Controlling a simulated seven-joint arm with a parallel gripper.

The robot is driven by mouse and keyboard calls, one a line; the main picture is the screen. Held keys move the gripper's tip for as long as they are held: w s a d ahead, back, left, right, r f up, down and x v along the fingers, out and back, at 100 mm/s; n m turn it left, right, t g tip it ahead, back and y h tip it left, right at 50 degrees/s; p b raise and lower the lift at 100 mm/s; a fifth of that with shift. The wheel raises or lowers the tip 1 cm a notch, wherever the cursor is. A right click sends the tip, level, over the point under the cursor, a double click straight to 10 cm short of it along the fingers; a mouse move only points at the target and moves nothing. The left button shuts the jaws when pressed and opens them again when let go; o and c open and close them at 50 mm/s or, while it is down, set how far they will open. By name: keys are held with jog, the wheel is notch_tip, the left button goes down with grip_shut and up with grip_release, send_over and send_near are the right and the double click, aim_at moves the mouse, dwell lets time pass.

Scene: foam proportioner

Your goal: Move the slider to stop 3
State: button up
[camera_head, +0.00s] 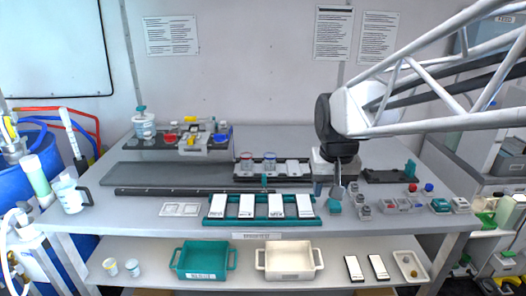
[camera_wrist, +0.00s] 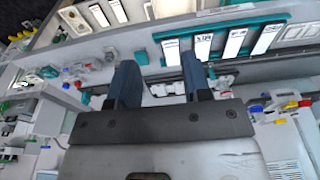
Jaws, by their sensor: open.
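A long dark rail (camera_head: 190,191) lies across the bench in the head view. A small teal upright piece (camera_head: 264,181) stands at the rail near its right part; it looks like the slider, but it is too small to be sure. Stop markings cannot be read. The slider cannot be made out clearly in the wrist view.
A teal rack (camera_head: 262,222) with several white labelled blocks sits in front of the rail. Small grey, red and teal parts (camera_head: 400,204) crowd the bench at right. A teal bin (camera_head: 203,275) and a cream bin (camera_head: 289,275) stand on the lower shelf.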

jog(key=w+a+f+g, duration=0.1)
jog(key=w+a+f, duration=0.15)
jog(key=w, duration=0.75)
jog(key=w+a+f, duration=0.2)
jog(key=w+a, duration=0.2)
jog(key=w, duration=0.5)
send_over(264, 174)
jog(key=shift+g, duration=0.4)
jog(key=f, duration=0.8)
jog(key=shift+s+d+f, duration=0.15)
jog(key=shift+s+f, duration=0.15)
jog(key=shift+f, duration=0.05)
jog(key=shift+w+f, duration=0.2)
jog(key=shift+w, duration=0.05)
jog(key=shift+f, duration=0.15)
jog(key=shift+f, duration=3.8)
grip_shut()
